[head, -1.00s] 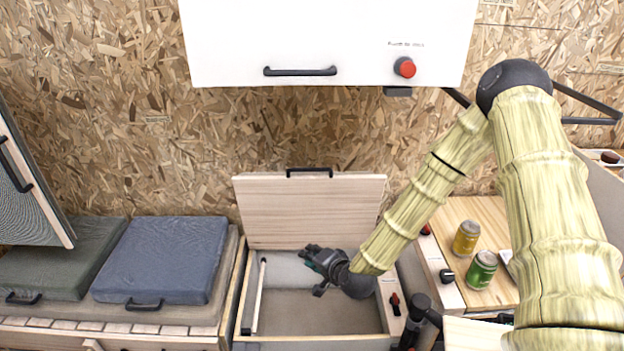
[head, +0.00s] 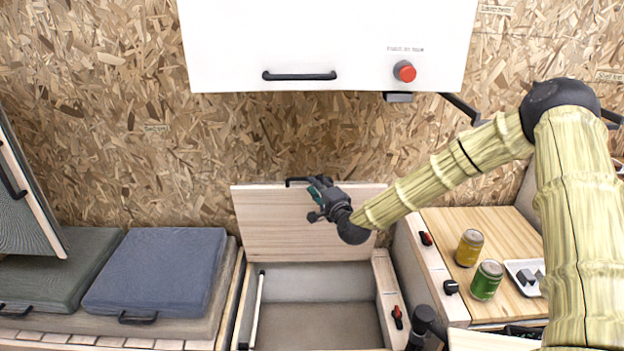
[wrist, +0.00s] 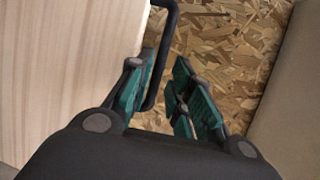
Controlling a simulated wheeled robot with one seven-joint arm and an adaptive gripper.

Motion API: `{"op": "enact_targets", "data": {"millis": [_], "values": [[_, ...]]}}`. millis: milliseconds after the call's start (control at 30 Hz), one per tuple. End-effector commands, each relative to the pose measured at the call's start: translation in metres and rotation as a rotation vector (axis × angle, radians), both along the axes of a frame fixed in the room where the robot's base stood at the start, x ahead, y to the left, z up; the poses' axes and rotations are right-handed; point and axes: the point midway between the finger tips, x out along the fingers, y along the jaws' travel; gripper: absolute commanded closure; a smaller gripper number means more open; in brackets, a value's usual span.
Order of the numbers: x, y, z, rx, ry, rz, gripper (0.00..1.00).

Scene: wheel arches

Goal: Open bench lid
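The bench lid (head: 270,228) is a pale wooden panel. It stands raised at the back of the open bench box (head: 316,312), near the wall. Its black bar handle (head: 294,181) is on the top edge, partly hidden by my gripper (head: 314,200). My gripper is in front of the lid's upper right part, beside the handle. In the wrist view my gripper (wrist: 162,82) has its teal-padded fingers apart. The handle (wrist: 162,60) passes close to the left finger, which partly covers it. I cannot tell whether they touch. The lid (wrist: 65,55) fills the left side there.
A white overhead cabinet (head: 330,35) with a handle and red button hangs above. A blue cushion (head: 160,270) lies on the left. A yellow can (head: 469,248) and a green can (head: 487,281) stand on a wooden top at right. The bench box looks empty apart from a stick.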

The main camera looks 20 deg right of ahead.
Motion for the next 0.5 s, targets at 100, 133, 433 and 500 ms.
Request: {"op": "enact_targets", "data": {"millis": [100,133,433,500], "values": [[0.019,0.003,0.000,-0.003,0.000,0.000,0.79],[0.023,0.003,0.000,-0.002,0.000,0.000,0.79],[0.046,0.006,-0.002,-0.002,0.001,0.000,0.79],[0.048,0.006,-0.002,-0.002,0.001,0.000,0.79]]}}
